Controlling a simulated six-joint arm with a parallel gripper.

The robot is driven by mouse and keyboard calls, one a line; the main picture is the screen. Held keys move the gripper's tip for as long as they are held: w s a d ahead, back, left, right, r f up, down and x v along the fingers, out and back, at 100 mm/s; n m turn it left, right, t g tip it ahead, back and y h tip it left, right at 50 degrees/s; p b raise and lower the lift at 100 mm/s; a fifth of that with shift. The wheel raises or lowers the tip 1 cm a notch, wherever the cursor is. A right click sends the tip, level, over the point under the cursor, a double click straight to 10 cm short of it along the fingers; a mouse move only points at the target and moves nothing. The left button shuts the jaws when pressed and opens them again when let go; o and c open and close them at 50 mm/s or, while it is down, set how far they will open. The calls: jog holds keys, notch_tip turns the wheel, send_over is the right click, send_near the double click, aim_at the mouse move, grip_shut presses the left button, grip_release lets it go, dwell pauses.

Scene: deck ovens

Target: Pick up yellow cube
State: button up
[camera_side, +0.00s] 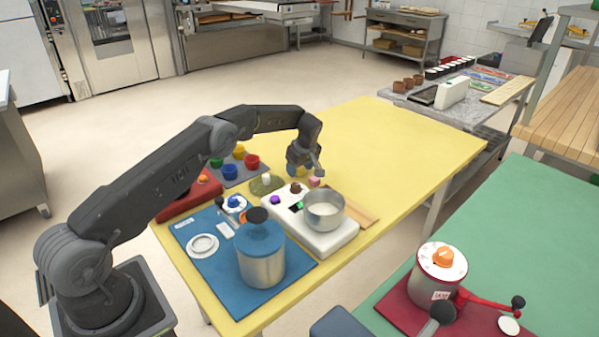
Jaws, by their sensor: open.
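My gripper (306,172) is open and points down over the far part of the yellow table, behind the white scale. A small yellow patch (292,173) shows low beside its left finger, with some blue next to it. It may be the yellow cube, but the gripper covers most of it and I cannot tell its shape or whether the finger touches it. A small pink block (315,182) lies just right of and below the gripper.
The white scale (330,242) carries a steel bowl (324,209). A grey tray (230,182) with coloured cups is left of the gripper. A lidded steel pot (262,268) stands on a blue mat (300,277) in front. The yellow table (400,150) is clear toward the back right.

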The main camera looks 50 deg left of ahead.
jog(key=c, duration=1)
jog(key=shift+r, duration=0.1)
